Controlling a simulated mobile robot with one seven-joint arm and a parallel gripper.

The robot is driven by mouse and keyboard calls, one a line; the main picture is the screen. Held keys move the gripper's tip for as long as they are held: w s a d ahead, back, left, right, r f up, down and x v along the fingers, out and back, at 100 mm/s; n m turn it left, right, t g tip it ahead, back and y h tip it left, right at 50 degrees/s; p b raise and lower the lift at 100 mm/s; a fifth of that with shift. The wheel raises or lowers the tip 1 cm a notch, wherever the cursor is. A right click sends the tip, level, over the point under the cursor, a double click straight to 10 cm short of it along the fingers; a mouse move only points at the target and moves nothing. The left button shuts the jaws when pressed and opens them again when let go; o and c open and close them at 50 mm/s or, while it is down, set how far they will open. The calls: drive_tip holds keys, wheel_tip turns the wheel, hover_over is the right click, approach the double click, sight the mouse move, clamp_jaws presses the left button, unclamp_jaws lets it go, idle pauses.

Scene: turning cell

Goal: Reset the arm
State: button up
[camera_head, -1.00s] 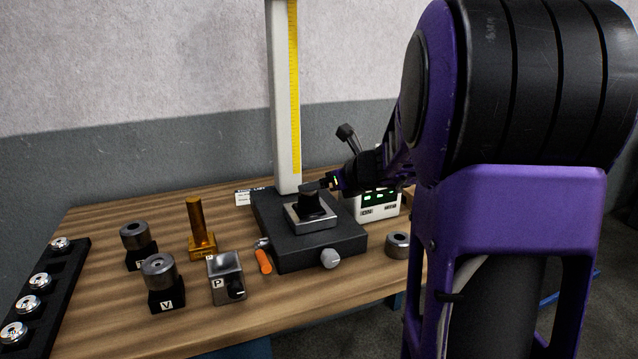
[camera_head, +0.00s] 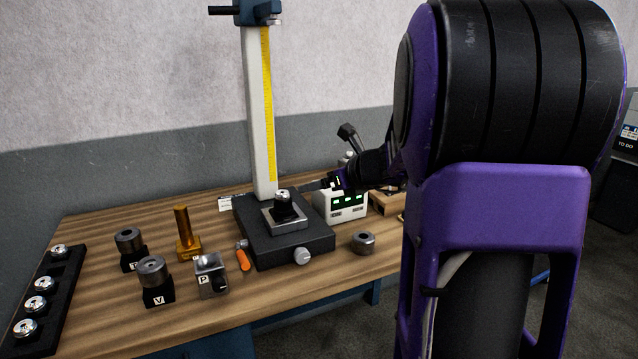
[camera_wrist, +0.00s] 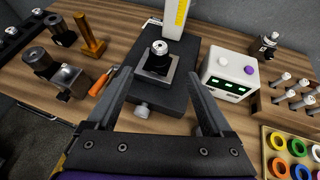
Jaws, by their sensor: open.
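My gripper (camera_wrist: 160,108) is open in the wrist view, with its two fingers spread apart and nothing between them. Past the fingertips, a small dark part with a bright metal top (camera_wrist: 159,50) sits on a square metal plate on the black stand base (camera_wrist: 142,97). In the head view, my gripper (camera_head: 322,184) is small and partly hidden, near the right side of the stand and apart from the part (camera_head: 284,203). My purple and black arm fills the right of the head view.
The wooden bench (camera_head: 120,327) holds an orange-handled tool (camera_head: 243,259), a brass post (camera_head: 184,232), a block marked P (camera_head: 210,275), a grey ring (camera_head: 363,243) and a white readout box (camera_head: 342,203). A black rack (camera_head: 62,295) lies at left. The wrist view shows a tray of coloured rings (camera_wrist: 264,150).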

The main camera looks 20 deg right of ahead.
drive_tip(key=shift+s+d+r, duration=0.1)
drive_tip(key=shift+s+r, duration=0.05)
drive_tip(key=shift+s, duration=0.2)
idle(0.4)
